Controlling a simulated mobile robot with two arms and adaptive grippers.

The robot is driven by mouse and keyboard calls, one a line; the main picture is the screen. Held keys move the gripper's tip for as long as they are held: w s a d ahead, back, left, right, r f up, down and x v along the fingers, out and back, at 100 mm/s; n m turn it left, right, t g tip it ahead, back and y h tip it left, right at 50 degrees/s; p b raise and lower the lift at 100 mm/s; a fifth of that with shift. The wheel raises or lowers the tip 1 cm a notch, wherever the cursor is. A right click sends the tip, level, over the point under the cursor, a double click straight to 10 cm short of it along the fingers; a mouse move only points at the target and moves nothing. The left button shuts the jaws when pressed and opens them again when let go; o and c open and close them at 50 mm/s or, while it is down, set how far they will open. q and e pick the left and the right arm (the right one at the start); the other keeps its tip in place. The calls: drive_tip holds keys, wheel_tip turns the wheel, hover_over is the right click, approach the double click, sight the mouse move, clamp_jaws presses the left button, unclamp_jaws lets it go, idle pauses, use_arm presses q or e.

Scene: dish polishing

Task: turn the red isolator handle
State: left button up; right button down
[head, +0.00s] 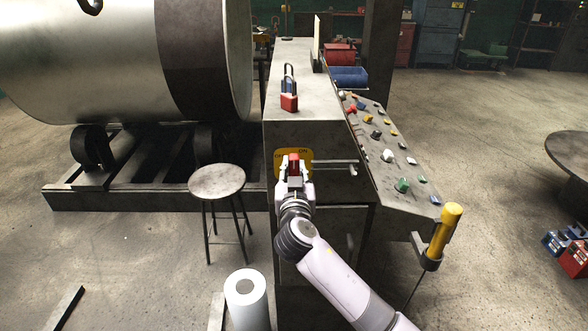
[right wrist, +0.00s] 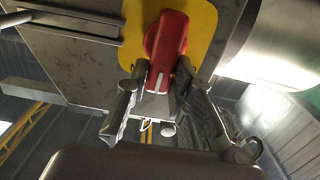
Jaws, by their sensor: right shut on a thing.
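The red isolator handle (head: 294,158) sits on a yellow plate (head: 308,156) on the front face of a grey metal cabinet. My right gripper (head: 294,172) is shut on the handle from the front. In the right wrist view the red handle (right wrist: 167,45) lies between the two fingertips (right wrist: 160,82), with the yellow plate (right wrist: 200,30) behind it. The fingers hide part of the handle and the plate's lower part. My left gripper is not in view.
A stool (head: 217,181) and a white roll (head: 246,295) stand at the left.

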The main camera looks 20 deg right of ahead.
drive_tip(key=shift+n, duration=0.3)
drive_tip(key=n, duration=0.2)
drive_tip(key=a+n, duration=0.1)
drive_tip(key=n, duration=0.1)
drive_tip(key=shift+w+f, duration=0.1)
drive_tip(key=shift+w, duration=0.05)
drive_tip(key=shift+w+a+f+n+p, duration=0.1)
drive_tip(key=shift+a+f+n+p, duration=0.3)
drive_tip(key=shift+n, duration=1.8)
drive_tip(key=shift+w+a+f+n+p, duration=0.1)
drive_tip(key=shift+f+n+p, duration=0.35)
drive_tip(key=shift+n, duration=1.75)
drive_tip(key=shift+a+f+n+p, duration=0.25)
drive_tip(key=shift+n+p, duration=0.35)
drive_tip(key=shift+n, duration=1.6)
drive_tip(key=c, duration=1.4)
unclamp_jaws()
